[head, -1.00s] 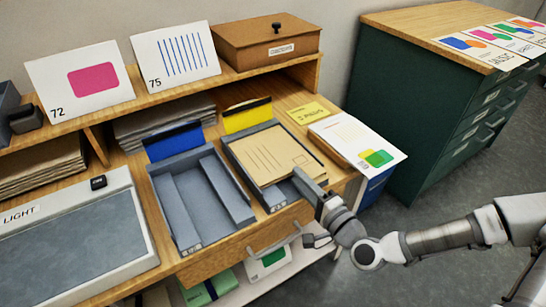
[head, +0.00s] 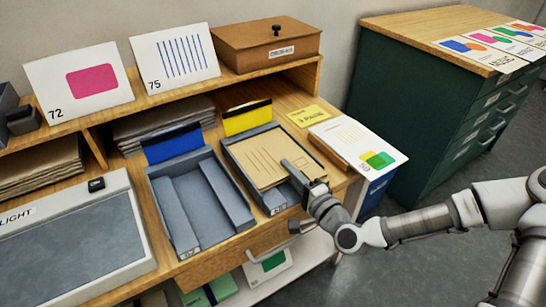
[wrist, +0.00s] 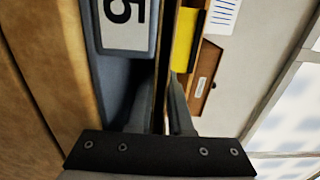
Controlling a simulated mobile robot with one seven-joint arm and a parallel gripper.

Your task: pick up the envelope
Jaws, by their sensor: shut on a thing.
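The tan envelope (head: 266,160) lies in the yellow-tabbed tray (head: 274,206) in the head view, with printed lines on its face. My gripper (head: 291,168) is at its front right part, with one finger over the top. In the wrist view my gripper (wrist: 160,108) is shut on the envelope (wrist: 163,65), which shows edge-on as a thin brown strip between the fingers. The lower finger is hidden in the head view. The envelope seems to be still at the tray; any gap beneath it cannot be told.
An empty blue-tabbed tray (head: 184,228) stands to the left. A card with a green shape (head: 360,145) lies to the right. A light box (head: 70,245) is at far left, and a brown box (head: 265,42) stands on the shelf behind.

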